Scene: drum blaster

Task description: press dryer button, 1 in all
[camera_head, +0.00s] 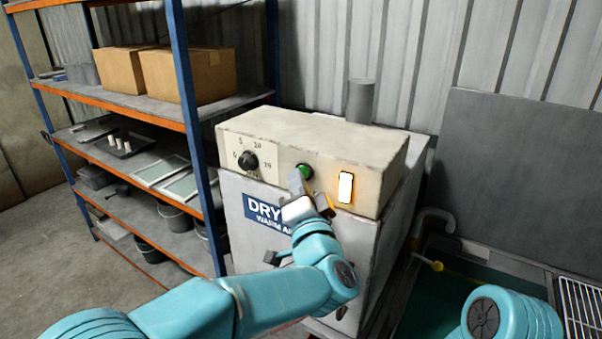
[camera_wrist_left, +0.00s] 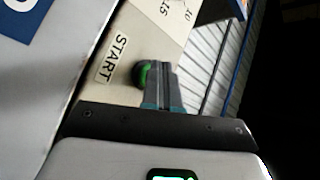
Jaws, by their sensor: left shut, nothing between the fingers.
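The dryer (camera_head: 385,241) is a pale box with a cream control panel on top and a blue label reading DRY and WARM AIR. Its green button (camera_head: 305,170) sits on the panel between a black dial (camera_head: 248,160) and a lit white lamp (camera_head: 345,187). My left gripper (camera_head: 297,178) is shut and empty, with its fingertips at the green button. In the left wrist view the green button (camera_wrist_left: 144,74) shows beside the shut fingertips (camera_wrist_left: 158,68), next to a START label (camera_wrist_left: 112,57). I cannot tell whether they touch. My right gripper is not in view.
A blue and orange shelf (camera_head: 120,102) with cardboard boxes (camera_head: 188,72) stands to the left. A dark green sink (camera_head: 450,290) with a yellow-handled tap (camera_head: 437,266) and a wire rack (camera_head: 582,312) are at the right. A grey board (camera_head: 520,180) leans behind.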

